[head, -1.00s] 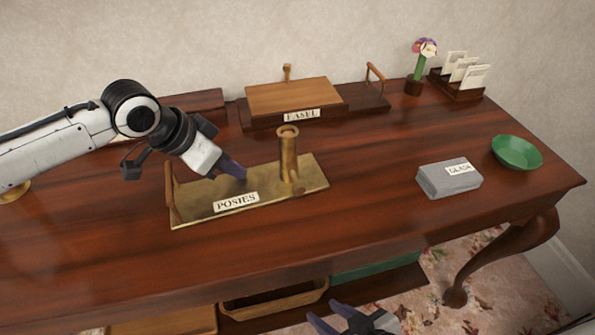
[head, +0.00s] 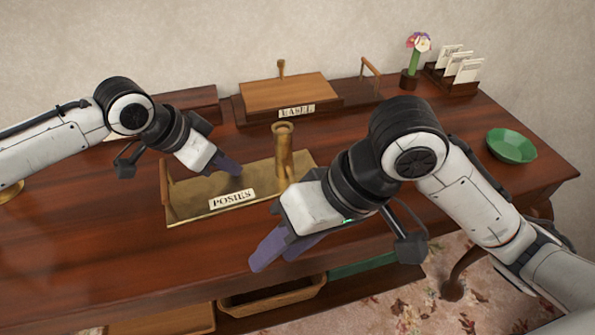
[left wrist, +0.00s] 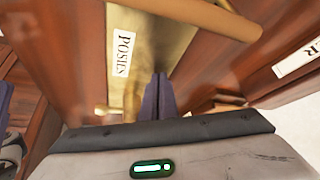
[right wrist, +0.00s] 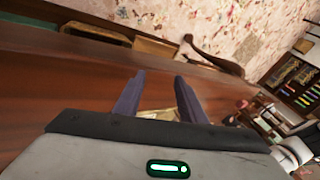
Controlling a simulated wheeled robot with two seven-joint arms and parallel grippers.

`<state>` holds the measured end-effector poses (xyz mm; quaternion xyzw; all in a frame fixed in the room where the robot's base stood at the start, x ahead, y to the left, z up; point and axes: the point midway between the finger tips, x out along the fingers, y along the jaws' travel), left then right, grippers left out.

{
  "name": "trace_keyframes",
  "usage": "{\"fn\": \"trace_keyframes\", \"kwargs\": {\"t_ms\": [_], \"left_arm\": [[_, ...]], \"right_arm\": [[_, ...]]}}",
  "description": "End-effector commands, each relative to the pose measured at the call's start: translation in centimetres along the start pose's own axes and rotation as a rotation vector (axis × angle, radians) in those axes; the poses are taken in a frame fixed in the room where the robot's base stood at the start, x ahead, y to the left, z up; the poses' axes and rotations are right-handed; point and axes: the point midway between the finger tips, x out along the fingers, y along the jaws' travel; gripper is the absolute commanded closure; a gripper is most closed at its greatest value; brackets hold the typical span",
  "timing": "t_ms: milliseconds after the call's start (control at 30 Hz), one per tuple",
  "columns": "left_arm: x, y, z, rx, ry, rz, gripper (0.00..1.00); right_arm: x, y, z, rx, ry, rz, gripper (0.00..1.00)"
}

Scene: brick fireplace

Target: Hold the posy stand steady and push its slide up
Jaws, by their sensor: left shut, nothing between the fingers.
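The posy stand is a brass plate (head: 190,208) labelled POSIES, with an upright brass tube (head: 284,155) at its right end and a wooden handle (head: 165,182) at its left end. The plate also shows in the left wrist view (left wrist: 178,28). My left gripper (head: 236,167) is shut and empty, its tips low over the plate between handle and tube. Whether they touch the plate I cannot tell. My right gripper (head: 284,252) is open and empty in front of the stand's right end, lower in the picture. The slide cannot be clearly picked out.
A wooden piece labelled EASEL (head: 290,95) stands behind the posy stand. A flower in a green holder (head: 415,60), a card rack (head: 455,75) and a green bowl (head: 511,146) are at the right. A basket (head: 272,298) sits on the shelf below.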

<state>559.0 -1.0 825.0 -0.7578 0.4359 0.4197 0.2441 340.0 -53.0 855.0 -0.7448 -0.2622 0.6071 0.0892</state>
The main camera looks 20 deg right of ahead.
Motion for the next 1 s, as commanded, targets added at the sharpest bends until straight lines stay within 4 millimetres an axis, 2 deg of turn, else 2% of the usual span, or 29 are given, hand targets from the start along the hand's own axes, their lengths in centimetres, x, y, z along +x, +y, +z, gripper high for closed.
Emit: {"fn": "trace_keyframes", "kwargs": {"t_ms": [33,200,300,400,533,633,733,1000], "left_arm": [[0.6,0.4,0.8,-0.002,-0.019,0.009,1.00],[0.6,0.4,0.8,-0.002,-0.019,0.010,1.00],[0.6,0.4,0.8,-0.002,-0.019,0.010,1.00],[0.6,0.4,0.8,-0.002,-0.019,0.010,1.00],[0.6,0.4,0.8,-0.001,-0.019,0.010,1.00],[0.6,0.4,0.8,-0.001,-0.019,0.010,1.00],[0.6,0.4,0.8,-0.001,-0.019,0.010,1.00],[0.6,0.4,0.8,-0.001,-0.019,0.010,1.00]], "right_arm": [[-1.4,0.9,-1.3,0.005,0.021,0.055,0.63],[-5.6,3.6,-5.7,0.050,0.092,0.197,0.63],[-8.0,4.6,-7.6,0.079,0.132,0.258,0.63],[-10.0,5.3,-8.9,0.104,0.164,0.299,0.63],[-11.3,5.8,-9.8,0.124,0.186,0.327,0.63],[-11.3,6.0,-10.1,0.131,0.191,0.334,0.63],[-10.2,6.5,-10.2,0.132,0.188,0.335,0.63],[-5.2,8.2,-11.0,0.132,0.188,0.334,0.63]]}}
